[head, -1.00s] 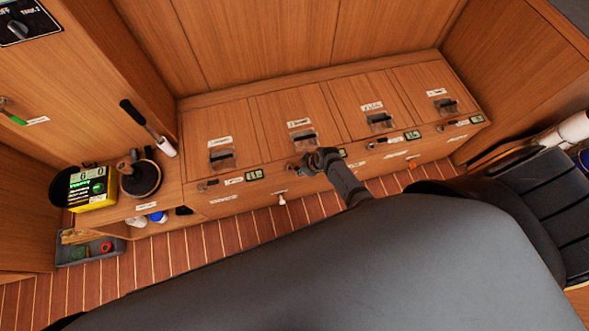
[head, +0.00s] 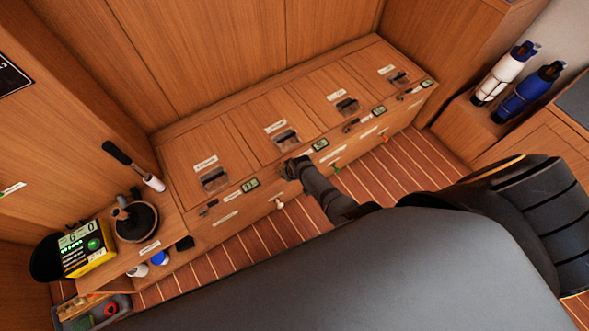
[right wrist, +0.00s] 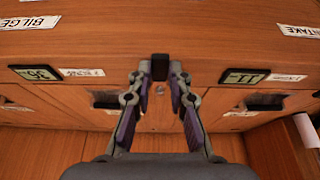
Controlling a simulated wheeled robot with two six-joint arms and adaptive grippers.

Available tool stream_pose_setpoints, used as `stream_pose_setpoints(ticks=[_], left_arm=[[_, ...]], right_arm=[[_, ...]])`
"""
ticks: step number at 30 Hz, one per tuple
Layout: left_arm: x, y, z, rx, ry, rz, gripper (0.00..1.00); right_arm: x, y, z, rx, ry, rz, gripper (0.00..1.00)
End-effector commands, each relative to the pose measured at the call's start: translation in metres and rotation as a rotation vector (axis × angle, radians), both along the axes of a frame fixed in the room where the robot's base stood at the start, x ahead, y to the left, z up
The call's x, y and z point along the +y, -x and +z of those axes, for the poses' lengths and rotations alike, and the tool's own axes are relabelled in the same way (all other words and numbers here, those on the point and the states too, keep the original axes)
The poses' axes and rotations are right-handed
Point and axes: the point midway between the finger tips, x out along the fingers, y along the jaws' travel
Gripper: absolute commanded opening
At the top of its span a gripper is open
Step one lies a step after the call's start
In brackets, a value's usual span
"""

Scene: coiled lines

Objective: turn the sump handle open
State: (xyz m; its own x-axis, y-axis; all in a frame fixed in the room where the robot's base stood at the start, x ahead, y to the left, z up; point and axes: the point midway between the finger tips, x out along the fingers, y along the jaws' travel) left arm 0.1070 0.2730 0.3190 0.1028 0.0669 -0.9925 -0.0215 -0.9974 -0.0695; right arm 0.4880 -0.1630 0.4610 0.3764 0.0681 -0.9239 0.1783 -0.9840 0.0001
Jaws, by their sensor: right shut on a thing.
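My right gripper (head: 292,168) is at the front upper edge of the wooden locker bench (head: 232,151), at the second panel from the left. In the right wrist view its two fingers (right wrist: 160,82) come in from both sides on a small upright black handle (right wrist: 160,66) and are shut on it. In the head view the gripper hides this handle, and its own label cannot be read. Similar small dark handles sit along the same edge, one to the left (head: 208,207) and one to the right (head: 351,125). My left gripper is not in view.
Small displays (head: 249,185) and labels line the bench front; a white knob (head: 278,203) hangs below. A yellow meter (head: 88,251), round dark pot (head: 136,222) and black-handled tool (head: 132,165) are at left. White (head: 505,72) and blue (head: 528,92) cylinders stand at right. The slatted floor (head: 240,255) is clear.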

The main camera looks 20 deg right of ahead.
Motion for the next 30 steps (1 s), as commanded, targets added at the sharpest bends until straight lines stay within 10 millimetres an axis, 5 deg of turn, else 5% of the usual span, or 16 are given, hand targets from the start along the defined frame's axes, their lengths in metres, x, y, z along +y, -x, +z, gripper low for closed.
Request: stream_pose_setpoints(ticks=[16,17,21,30], left_arm=[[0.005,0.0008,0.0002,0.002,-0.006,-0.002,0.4],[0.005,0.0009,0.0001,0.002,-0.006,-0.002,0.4],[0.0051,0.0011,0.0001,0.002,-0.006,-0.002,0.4],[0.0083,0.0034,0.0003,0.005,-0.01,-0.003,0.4]], right_arm=[[0.0069,-0.0015,-0.0004,0.0,-0.003,-0.014,0.0],[0.0069,-0.0015,-0.0004,0.0,-0.003,-0.014,0.21],[0.0066,-0.0015,-0.0003,0.0,-0.002,-0.013,0.4],[0.0059,-0.0015,0.0002,-0.001,0.0,-0.012,0.41]])
